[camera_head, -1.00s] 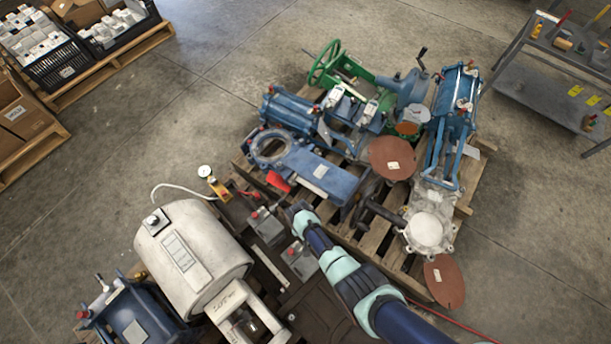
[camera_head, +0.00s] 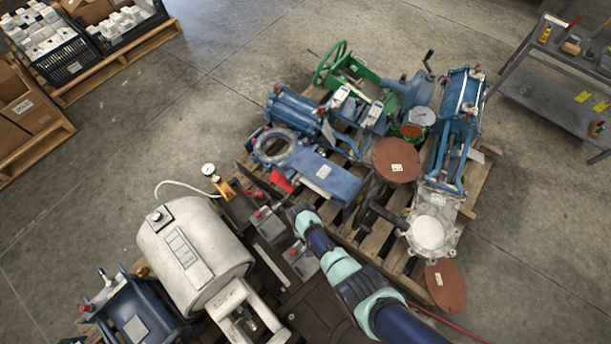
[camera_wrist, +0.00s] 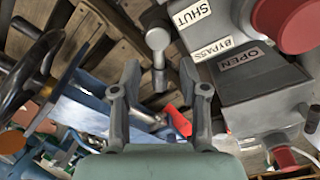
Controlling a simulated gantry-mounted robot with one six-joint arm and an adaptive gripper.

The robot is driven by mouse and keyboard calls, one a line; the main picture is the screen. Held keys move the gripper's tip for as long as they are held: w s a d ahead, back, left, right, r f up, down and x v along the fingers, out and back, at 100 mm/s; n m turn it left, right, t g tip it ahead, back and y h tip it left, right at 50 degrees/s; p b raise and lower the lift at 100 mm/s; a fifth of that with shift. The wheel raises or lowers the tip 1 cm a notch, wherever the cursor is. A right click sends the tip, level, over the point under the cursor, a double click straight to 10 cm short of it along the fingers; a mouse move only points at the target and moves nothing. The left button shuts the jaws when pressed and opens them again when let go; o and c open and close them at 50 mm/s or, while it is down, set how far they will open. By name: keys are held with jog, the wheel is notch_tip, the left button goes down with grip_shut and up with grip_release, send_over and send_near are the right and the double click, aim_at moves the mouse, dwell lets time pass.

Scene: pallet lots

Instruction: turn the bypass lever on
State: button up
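The bypass lever (camera_wrist: 158,40) shows in the wrist view as a grey rounded knob on a thin stem, just beyond my fingertips and roughly centred between them. To its right is a grey housing (camera_wrist: 262,92) with labels reading SHUT (camera_wrist: 192,13), BYPASS (camera_wrist: 212,49) and OPEN (camera_wrist: 244,66). Which label the lever lines up with I cannot tell. My gripper (camera_wrist: 160,68) is open, its two fingers spread with nothing clearly held; contact with the lever is not visible. In the head view my arm reaches in over the pallet, and the lever cannot be made out there.
Grey boxes with red caps (camera_head: 300,258) stand beside my wrist. A large cream cylinder (camera_head: 192,255) is at the left, and a blue valve plate (camera_head: 322,175) lies beyond. A black handwheel (camera_wrist: 28,75) and a red part (camera_wrist: 178,121) are near my fingers.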

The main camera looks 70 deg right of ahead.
jog(key=shift+r, duration=0.1)
notch_tip(320, 180, up, 12)
jog(key=shift+w+a, duration=0.2)
jog(key=shift+w, duration=0.1)
dwell(0.5)
